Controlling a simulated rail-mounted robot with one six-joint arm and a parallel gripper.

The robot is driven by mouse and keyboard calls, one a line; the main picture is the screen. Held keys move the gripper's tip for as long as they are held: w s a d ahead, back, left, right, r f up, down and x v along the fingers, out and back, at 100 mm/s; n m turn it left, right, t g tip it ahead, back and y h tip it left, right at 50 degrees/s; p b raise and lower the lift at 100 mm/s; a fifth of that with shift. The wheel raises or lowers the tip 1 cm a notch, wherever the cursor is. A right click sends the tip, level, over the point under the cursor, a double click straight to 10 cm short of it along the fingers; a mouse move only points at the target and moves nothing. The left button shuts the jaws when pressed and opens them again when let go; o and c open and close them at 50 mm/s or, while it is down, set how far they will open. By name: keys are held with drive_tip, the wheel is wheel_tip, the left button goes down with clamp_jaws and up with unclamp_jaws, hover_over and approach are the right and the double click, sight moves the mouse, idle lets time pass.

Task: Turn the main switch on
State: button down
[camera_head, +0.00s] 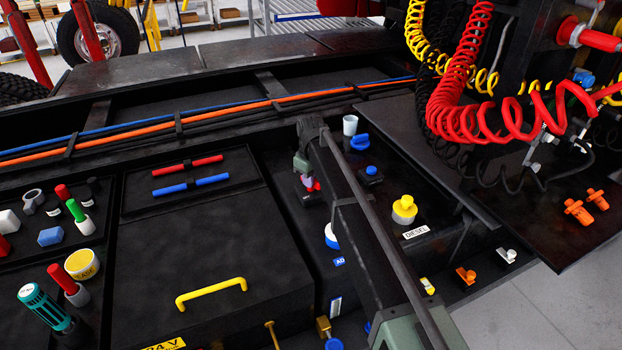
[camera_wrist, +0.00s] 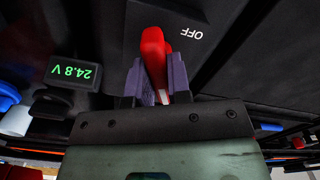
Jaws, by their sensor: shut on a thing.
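The main switch has a red handle (camera_wrist: 153,45), seen in the wrist view on a dark panel. A white OFF label (camera_wrist: 190,33), upside down in this view, is to the right of the handle. My gripper (camera_wrist: 158,78) has its purple fingers on either side of the handle and is shut on it. In the head view, my gripper (camera_head: 307,178) is at the dark box in the middle, with a small bit of red showing there; my arm hides most of the switch.
A green 24.8 V display (camera_wrist: 75,72) is left of the switch. A yellow diesel cap (camera_head: 404,208), a blue-topped knob (camera_head: 370,172) and a white cup (camera_head: 350,124) stand right of my arm. A yellow handle (camera_head: 211,292) is on the battery cover. Red coiled hoses (camera_head: 470,95) hang at upper right.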

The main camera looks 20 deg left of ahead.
drive_tip(key=m, duration=0.5)
drive_tip(key=shift+m, duration=0.3)
idle(0.4)
drive_tip(key=c, duration=1.1)
unclamp_jaws()
drive_tip(key=shift+o, duration=0.2)
wheel_tip(320, 180, up, 11)
drive_tip(key=p, duration=1)
drive_tip(key=shift+f+p, duration=0.15)
drive_tip(key=shift+p, duration=0.25)
